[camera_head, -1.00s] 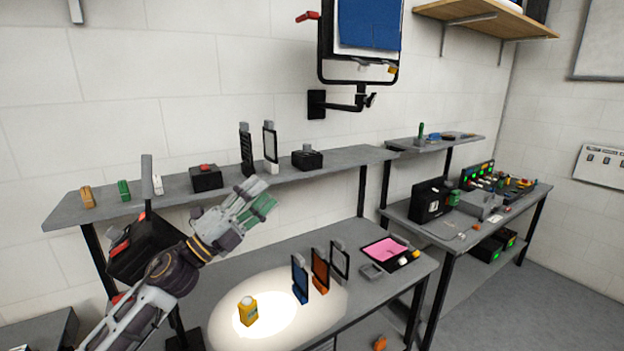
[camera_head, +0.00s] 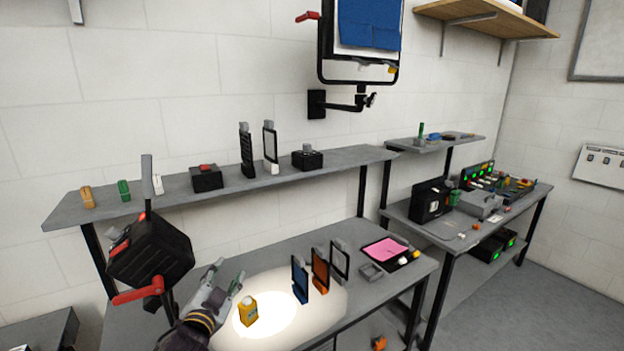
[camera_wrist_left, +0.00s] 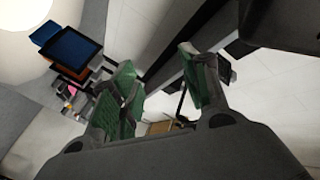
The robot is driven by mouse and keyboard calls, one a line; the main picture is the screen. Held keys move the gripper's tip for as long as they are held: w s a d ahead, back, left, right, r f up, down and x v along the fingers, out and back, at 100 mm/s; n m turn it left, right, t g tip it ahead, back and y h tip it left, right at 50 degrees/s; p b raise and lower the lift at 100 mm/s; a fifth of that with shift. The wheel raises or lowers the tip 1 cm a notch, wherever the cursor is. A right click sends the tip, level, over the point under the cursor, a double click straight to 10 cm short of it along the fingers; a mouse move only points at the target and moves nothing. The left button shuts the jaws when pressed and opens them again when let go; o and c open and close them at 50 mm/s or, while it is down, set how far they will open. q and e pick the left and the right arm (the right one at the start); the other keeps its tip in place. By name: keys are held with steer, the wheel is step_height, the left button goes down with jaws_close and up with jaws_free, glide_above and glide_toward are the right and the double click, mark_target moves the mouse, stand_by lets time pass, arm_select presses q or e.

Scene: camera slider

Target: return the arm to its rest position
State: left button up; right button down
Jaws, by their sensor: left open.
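My right gripper is not in view.
The grey table (camera_head: 345,304) carries blue, orange and grey framed panels and a tray with a pink sheet (camera_head: 388,248). A black lamp (camera_head: 150,252) with a red handle stands close to my left arm. A shelf (camera_head: 225,185) runs above the table.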

arm_select(q)
steer(key=s+f+n+g, duration=0.6)
steer(key=s+f+g, duration=0.8)
steer(key=s+f, duration=1.3)
steer(key=f, duration=1.3)
steer(key=s+f, duration=0.2)
steer(key=f, duration=1.4)
steer(key=s+a+f+g, duration=0.1)
steer(key=s+a+f, duration=0.1)
steer(key=s+f, duration=0.8)
steer(key=s+a+f+g, duration=0.1)
steer(key=s+a+f, duration=0.1)
steer(key=s+f, duration=0.8)
steer(key=s, duration=0.2)
steer(key=shift+s+a+f+y, duration=0.25)
steer(key=shift+s+a+y, duration=0.05)
steer(key=shift+s, duration=0.1)
steer(key=shift+s, duration=0.15)
